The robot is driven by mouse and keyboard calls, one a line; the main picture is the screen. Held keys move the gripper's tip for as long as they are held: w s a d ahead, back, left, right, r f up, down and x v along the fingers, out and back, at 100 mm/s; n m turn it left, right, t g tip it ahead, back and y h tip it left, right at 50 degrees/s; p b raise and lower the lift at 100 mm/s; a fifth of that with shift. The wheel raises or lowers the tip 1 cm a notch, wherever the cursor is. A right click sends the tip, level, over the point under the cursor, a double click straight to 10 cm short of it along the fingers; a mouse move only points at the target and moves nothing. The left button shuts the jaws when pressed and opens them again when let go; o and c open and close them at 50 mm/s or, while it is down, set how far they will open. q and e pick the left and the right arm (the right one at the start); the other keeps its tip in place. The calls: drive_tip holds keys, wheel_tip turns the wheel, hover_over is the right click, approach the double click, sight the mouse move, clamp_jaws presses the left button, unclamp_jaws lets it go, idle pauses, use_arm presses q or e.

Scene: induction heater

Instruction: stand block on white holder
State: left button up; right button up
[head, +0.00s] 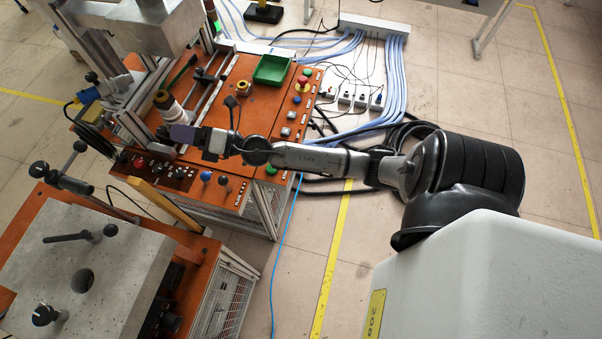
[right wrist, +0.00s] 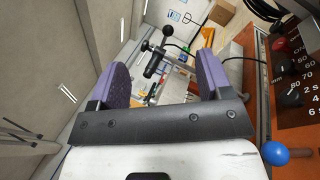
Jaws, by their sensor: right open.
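My right gripper (head: 178,134) is over the orange table in the head view, its arm reaching in from the right. Its purple fingers stand apart in the right wrist view (right wrist: 164,78), with no object held between them. A small round piece with a yellowish top, a dark body and a pale lower part (head: 166,104) stands just beyond the gripper, apart from it. A similar yellow and dark piece (head: 243,88) stands farther right on the table. I cannot tell for sure which is the block, or pick out the white holder. My left gripper is not in view.
A green tray (head: 271,69) lies at the back right of the orange table (head: 218,122). Knobs and buttons, including a blue knob (head: 206,176), line its front edge. A grey metal frame (head: 118,62) rises at left. A second bench with a grey plate (head: 120,262) stands nearer.

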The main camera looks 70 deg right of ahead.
drive_tip(key=s+d+f+m+g+h, duration=0.1)
drive_tip(key=s+f+m+g+h, duration=1.1)
drive_tip(key=m, duration=1.1)
drive_tip(key=s+a+f+m+g+y, duration=0.1)
drive_tip(key=s+a+f+g+y, duration=0.1)
drive_tip(key=s, duration=0.7)
drive_tip(key=s+a+f+g+y, duration=0.3)
drive_tip(key=s+a+f+y, duration=0.2)
drive_tip(key=s+a, duration=0.2)
drive_tip(key=shift+s+a+f+m, duration=0.4)
drive_tip(key=shift+s, duration=0.7)
drive_tip(key=shift+c, duration=0.4)
